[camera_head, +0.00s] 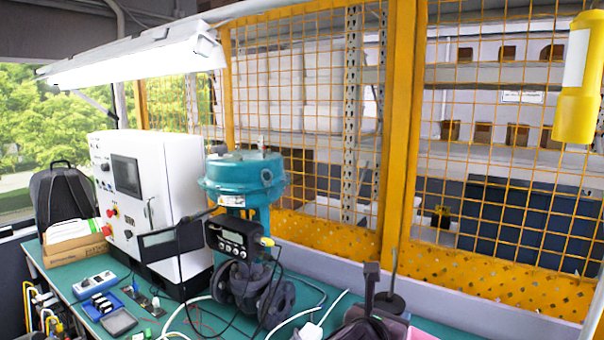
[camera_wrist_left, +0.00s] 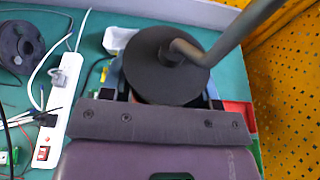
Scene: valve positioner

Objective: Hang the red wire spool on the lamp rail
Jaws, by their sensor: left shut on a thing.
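My left gripper (camera_head: 382,303) is low in the front of the head view, over the bench. It is shut on the wire spool, whose dark round flange (camera_head: 393,305) shows beside a finger, with a thin rod rising from it. In the left wrist view the spool's black flange (camera_wrist_left: 165,66) sits between the gripper's fingers (camera_wrist_left: 160,97), and a grey bent rod runs from its middle to the upper right. Only a thin reddish edge shows under the flange; the wound wire is hidden. The lit lamp (camera_head: 140,58) hangs at upper left, and a grey rail-like pipe (camera_head: 270,8) runs beside its right end.
The teal valve actuator (camera_head: 243,175) with its dark positioner stands left of my gripper. A white control cabinet (camera_head: 150,200) is farther left. A power strip (camera_wrist_left: 62,105) and cables lie on the green bench. Yellow mesh fencing (camera_head: 400,130) closes off the back.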

